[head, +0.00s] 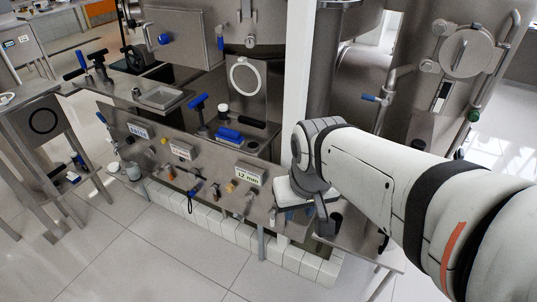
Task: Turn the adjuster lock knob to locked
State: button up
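My arm reaches in from the right, and my gripper (322,212) points down at the right end of the steel machine front. Its fingers are small and partly hidden by the wrist, so I cannot tell whether they are open or shut. A labelled box reading "12 mm" (249,174) sits on the machine to the left of the gripper. Small fittings stick out below it, including an orange-brown one (231,186) and a metal one (247,204). I cannot tell which fitting is the adjuster lock knob, or its position.
More labelled boxes (180,150) line the sloping front to the left. A black-looped handle (194,189) hangs there. Blue-handled levers (198,103) and a blue block (229,135) stand behind. A steel column (321,75) rises behind my wrist. Tiled floor (140,245) is open in front.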

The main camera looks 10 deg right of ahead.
aim_at(230, 187)
jog(key=u, duration=0.65)
jog(key=k, duration=1)
jog(key=z, duration=0.5)
jog(key=i, duration=1.4)
